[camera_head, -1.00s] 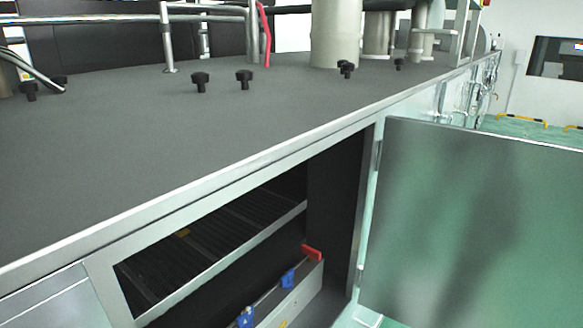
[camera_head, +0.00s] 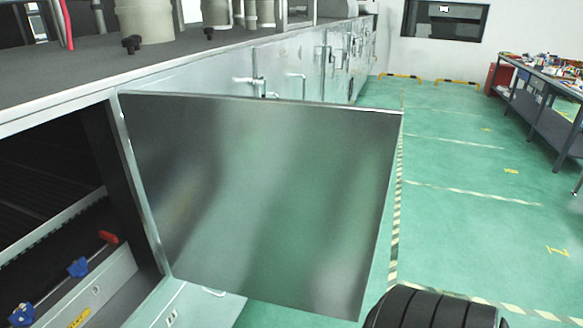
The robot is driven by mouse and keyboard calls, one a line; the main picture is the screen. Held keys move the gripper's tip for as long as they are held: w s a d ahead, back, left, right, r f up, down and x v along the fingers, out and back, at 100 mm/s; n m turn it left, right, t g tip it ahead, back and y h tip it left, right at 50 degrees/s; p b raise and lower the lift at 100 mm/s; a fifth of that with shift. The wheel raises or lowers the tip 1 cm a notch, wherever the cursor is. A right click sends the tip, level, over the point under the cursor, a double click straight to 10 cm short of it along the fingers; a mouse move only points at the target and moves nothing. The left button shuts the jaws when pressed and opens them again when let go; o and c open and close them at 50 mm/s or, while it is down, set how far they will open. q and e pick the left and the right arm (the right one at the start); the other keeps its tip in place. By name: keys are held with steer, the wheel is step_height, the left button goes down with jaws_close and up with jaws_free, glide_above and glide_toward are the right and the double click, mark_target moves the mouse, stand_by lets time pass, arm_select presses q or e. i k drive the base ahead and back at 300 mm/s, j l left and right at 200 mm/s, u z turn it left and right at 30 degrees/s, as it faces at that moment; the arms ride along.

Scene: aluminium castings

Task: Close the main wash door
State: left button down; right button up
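The main wash door (camera_head: 265,195) is a flat, shiny metal panel. It is hinged at its left edge on the right side of the cabinet opening and stands swung wide open, sticking out over the green floor. The wash cabinet (camera_head: 60,95) is grey metal with a dark opening at the left. Inside the opening are blue valve handles (camera_head: 78,267) and a red handle (camera_head: 108,237) on a metal ledge. Neither of my grippers shows in the head view.
A black ribbed rounded shape (camera_head: 435,308) shows at the bottom right; I cannot tell what it is. Free green floor (camera_head: 465,215) lies right of the door, with striped lines. A cluttered workbench (camera_head: 545,95) stands at the far right. More latched panels (camera_head: 300,65) line the machine behind.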

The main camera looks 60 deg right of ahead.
mark_target(282, 202)
steer(key=k+l+u, duration=0.2)
steer(key=l, duration=0.35)
steer(key=k+l+u, duration=0.2)
steer(key=k+l, duration=0.15)
steer(key=k+l+u, duration=0.15)
steer(key=k+l, duration=0.2)
steer(key=l, duration=0.2)
steer(key=l+u, duration=0.4)
steer(key=l, duration=1.15)
steer(key=i, duration=0.05)
